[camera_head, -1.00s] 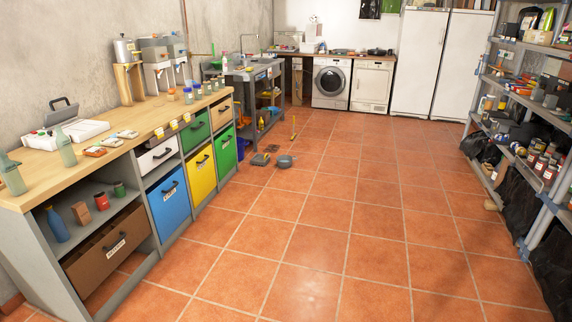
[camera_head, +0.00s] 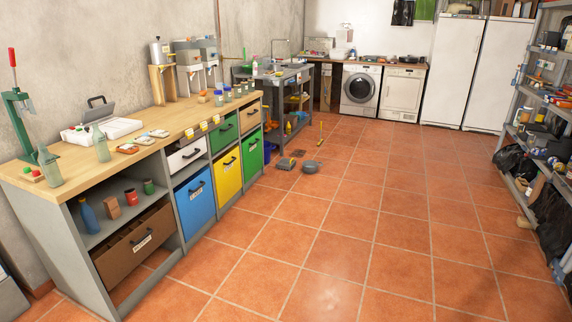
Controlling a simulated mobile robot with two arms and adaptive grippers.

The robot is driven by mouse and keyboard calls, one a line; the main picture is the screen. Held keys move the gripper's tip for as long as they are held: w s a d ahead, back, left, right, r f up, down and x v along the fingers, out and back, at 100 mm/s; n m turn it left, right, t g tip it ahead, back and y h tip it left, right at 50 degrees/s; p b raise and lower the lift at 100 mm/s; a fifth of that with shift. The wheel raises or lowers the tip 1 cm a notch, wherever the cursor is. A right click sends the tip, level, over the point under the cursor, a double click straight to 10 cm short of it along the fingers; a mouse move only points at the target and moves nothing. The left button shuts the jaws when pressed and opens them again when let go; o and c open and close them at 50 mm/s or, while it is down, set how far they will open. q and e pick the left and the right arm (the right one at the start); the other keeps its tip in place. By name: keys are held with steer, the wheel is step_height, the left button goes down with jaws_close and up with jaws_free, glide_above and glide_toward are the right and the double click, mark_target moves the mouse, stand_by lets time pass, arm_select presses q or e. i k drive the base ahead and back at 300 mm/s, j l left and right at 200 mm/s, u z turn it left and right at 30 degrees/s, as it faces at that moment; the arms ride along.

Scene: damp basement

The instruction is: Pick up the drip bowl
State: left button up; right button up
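A small grey round bowl (camera_head: 310,167), which looks like the drip bowl, sits on the tiled floor beyond the workbench, right of the coloured drawers. It is some distance ahead of me, and its inside is too small to make out. Neither of my grippers is in view.
A dark flat item (camera_head: 286,163) lies just left of the bowl, and a thin yellow-handled tool (camera_head: 321,132) is behind it. The wooden-topped workbench (camera_head: 130,152) lines the left and a loaded shelf rack (camera_head: 513,125) the right. The tiled floor (camera_head: 330,235) between is clear.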

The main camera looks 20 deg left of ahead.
mark_target(309, 166)
steer(key=i+u, duration=0.45)
steer(key=i+j, duration=0.1)
steer(key=i, duration=4.95)
steer(key=i+z, duration=0.1)
steer(key=i, duration=0.5)
steer(key=i+j+z, duration=0.1)
steer(key=i, duration=0.5)
steer(key=i+j+z, duration=0.1)
steer(key=i, duration=0.5)
steer(key=i+j+z, duration=0.1)
steer(key=i, duration=0.45)
steer(key=j, duration=0.1)
